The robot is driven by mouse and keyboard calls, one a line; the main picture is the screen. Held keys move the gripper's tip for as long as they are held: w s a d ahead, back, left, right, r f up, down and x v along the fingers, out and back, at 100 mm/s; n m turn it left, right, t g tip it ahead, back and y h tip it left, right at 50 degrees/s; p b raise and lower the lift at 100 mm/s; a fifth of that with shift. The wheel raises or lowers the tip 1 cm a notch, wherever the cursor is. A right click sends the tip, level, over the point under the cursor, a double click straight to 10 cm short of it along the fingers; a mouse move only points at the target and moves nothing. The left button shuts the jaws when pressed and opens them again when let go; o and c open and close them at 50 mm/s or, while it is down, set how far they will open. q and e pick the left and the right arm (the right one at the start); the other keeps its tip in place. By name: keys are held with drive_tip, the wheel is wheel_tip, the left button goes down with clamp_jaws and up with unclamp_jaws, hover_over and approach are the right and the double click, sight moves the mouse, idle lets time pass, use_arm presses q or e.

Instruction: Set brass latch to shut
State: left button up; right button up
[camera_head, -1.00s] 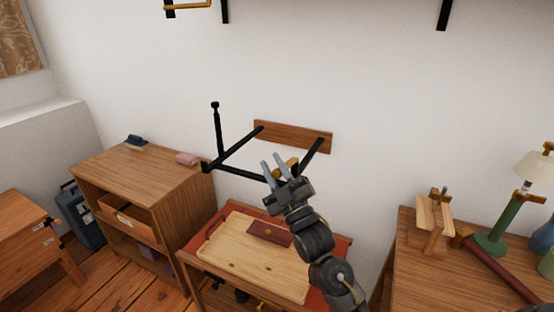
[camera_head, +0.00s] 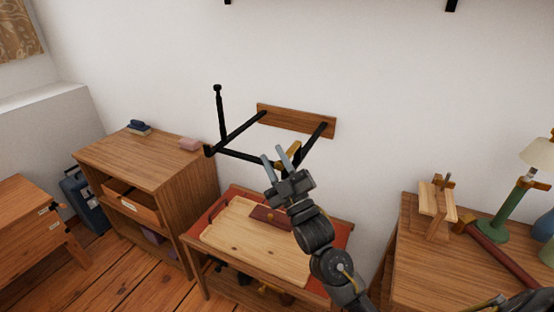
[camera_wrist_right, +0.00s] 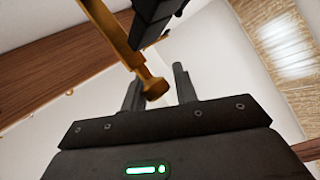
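The brass latch (camera_head: 293,148) is on the black metal wall bracket (camera_head: 243,152), near the bracket's right arm. My right gripper (camera_head: 275,157) is just in front of the latch and overlaps part of it in the head view. In the right wrist view the brass latch (camera_wrist_right: 112,35) comes down from the top, and its round end lies between the two fingers of my right gripper (camera_wrist_right: 158,88). The fingers are apart; I cannot tell whether either touches the brass. My left gripper is not in view.
The bracket hangs from a wooden wall board (camera_head: 296,121). Below is a small red-topped table (camera_head: 333,236) with a wooden tray (camera_head: 230,238) and a dark red case (camera_head: 266,216). A wooden cabinet (camera_head: 130,155) stands left; a desk (camera_head: 405,272) with a lamp (camera_head: 497,215) stands right.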

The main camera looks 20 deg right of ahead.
drive_tip(key=o, duration=0.3)
drive_tip(key=shift+a, duration=0.2)
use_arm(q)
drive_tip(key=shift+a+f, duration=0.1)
use_arm(e)
drive_tip(key=shift+o, duration=0.2)
drive_tip(key=shift+d, duration=0.15)
drive_tip(key=shift+s+f, duration=0.25)
drive_tip(key=shift+s, duration=0.05)
drive_tip(key=v, duration=0.2)
drive_tip(key=shift+s+f, duration=0.2)
drive_tip(key=shift+f, duration=0.05)
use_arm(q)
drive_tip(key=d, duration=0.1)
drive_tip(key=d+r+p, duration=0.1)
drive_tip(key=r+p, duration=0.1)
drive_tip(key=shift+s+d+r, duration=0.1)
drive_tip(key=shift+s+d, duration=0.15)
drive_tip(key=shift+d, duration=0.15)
use_arm(e)
drive_tip(key=s+d, duration=0.1)
drive_tip(key=s, duration=1)
drive_tip(key=shift+s+d+r, duration=0.15)
drive_tip(key=shift+s+d, duration=0.25)
